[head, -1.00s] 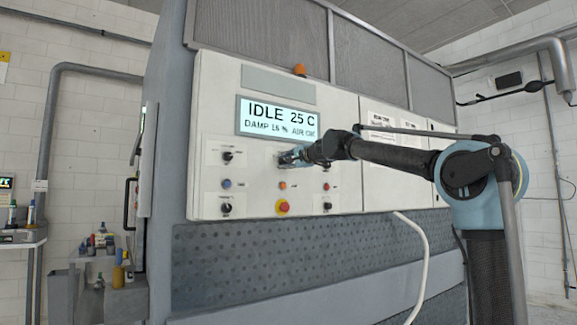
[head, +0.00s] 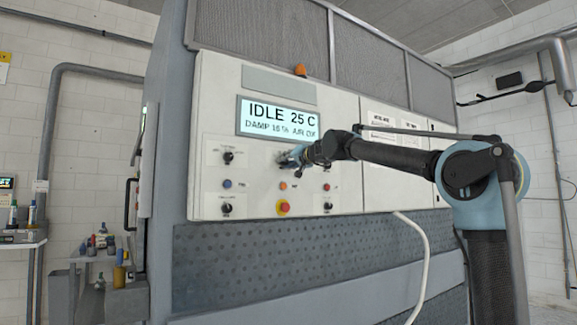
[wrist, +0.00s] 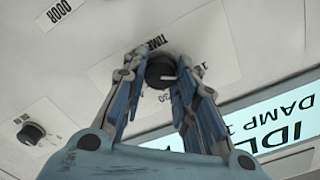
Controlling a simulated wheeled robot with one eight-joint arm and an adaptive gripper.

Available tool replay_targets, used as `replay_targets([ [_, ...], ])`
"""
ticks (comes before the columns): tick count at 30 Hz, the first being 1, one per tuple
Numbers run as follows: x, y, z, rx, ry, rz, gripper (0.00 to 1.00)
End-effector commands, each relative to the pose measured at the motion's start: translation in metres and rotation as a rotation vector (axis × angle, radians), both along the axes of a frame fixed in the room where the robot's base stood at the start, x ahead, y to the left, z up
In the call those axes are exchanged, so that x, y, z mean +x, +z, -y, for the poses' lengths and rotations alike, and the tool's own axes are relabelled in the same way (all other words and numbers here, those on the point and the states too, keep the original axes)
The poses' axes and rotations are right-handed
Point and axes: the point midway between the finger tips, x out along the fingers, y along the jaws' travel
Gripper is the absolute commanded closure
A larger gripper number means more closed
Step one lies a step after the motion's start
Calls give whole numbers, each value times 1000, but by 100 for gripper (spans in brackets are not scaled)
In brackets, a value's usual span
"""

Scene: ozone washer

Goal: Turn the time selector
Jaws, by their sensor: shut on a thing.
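The time selector (wrist: 161,71) is a round black knob with a pale pointer line on a white plate lettered TIME in the wrist view. My gripper (wrist: 160,78) has its two fingers on either side of the knob, shut on it. In the head view my gripper (head: 285,158) reaches the white control panel (head: 350,190) from the right, just below the display. There it hides the time selector.
The display (head: 278,118) above reads IDLE 25 C. Another black knob (head: 227,157) sits to the left. A red emergency button (head: 283,208) and several small buttons and knobs lie below. A white hose (head: 424,255) hangs below the panel.

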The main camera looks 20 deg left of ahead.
Motion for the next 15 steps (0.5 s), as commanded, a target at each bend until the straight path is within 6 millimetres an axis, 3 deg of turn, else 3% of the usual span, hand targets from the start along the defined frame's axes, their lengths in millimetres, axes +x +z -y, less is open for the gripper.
replay_targets([
  [15, 3, 0, 2, -33, -6, 39, 97],
])
